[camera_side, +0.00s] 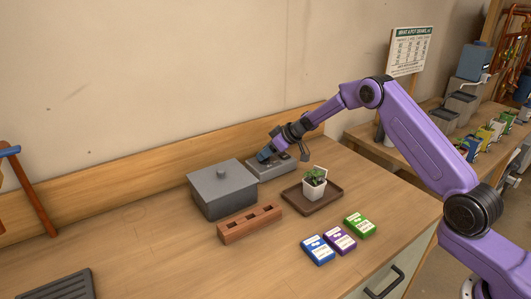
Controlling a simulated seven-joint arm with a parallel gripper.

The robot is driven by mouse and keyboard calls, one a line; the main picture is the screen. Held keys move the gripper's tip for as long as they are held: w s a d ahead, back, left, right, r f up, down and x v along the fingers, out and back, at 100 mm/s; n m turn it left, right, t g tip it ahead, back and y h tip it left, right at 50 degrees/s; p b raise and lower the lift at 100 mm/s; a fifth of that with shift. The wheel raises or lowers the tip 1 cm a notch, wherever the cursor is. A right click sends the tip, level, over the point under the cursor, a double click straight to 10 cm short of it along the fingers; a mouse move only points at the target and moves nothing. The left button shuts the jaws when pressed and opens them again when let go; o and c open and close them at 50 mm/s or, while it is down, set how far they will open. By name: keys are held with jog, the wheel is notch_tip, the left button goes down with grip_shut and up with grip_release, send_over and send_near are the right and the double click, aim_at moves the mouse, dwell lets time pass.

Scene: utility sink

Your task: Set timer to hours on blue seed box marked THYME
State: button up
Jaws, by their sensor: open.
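A blue seed box (317,250) lies on the wooden bench near its front edge, at the left end of a row of seed boxes. Its lettering is too small to read. A small grey device (262,168), which may be the timer, stands against the back board. My gripper (270,155) is over this device, open, with its fingertips close to the top. I cannot tell whether they touch it. The device's controls are partly hidden behind my gripper.
Purple (340,240) and green (360,225) seed boxes lie beside the blue one. A lidded grey box (222,190), a brick-coloured block with holes (249,224) and a potted plant (314,184) on a brown tray (331,200) stand nearby.

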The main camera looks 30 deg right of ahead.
jog(key=shift+w+a+f, duration=0.15)
jog(key=shift+w+f, duration=0.05)
jog(key=shift+f, duration=0.1)
jog(key=c, duration=0.7)
jog(key=shift+o, duration=0.2)
